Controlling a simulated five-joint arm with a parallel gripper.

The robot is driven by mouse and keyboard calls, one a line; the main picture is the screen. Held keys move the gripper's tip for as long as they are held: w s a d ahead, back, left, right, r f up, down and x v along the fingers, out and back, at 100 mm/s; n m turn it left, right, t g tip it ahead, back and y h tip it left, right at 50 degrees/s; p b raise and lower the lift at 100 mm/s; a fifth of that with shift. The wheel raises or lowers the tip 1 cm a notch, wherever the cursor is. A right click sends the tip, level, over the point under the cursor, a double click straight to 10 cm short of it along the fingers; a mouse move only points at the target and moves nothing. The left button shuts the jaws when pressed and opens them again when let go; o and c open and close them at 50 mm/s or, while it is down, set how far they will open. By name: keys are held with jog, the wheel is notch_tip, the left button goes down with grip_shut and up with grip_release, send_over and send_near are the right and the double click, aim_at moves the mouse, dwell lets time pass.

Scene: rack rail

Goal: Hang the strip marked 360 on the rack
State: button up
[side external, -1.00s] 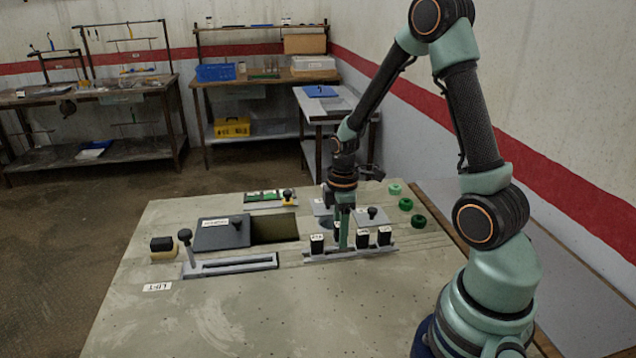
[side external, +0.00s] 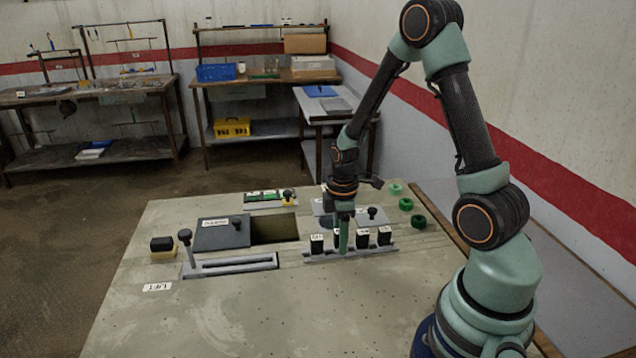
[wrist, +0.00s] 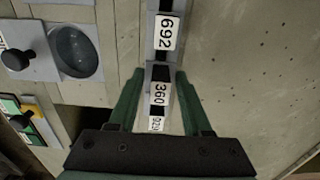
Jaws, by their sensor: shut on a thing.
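The strip marked 360 (wrist: 159,93) shows its white label in the wrist view, between labels reading 692 (wrist: 166,32) and one partly hidden below. My gripper (wrist: 159,80) has a green finger on each side of the 360 strip and is shut on it. In the side view my gripper (side external: 343,245) reaches down into the row of black labelled blocks on a grey rail (side external: 322,257). The 360 strip is hidden there by the finger. One black block (side external: 317,244) stands left of the gripper and two (side external: 373,237) stand right.
A long grey slotted fixture with a black-knobbed post (side external: 230,265) lies left of the rail. Behind it are a dark lid (side external: 220,236) and an open recess (side external: 273,229). Green rings (side external: 406,204) lie at the right. The table front is clear.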

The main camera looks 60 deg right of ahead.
jog(key=shift+f, duration=0.55)
jog(key=o, duration=1.2)
jog(key=shift+r, duration=3.5)
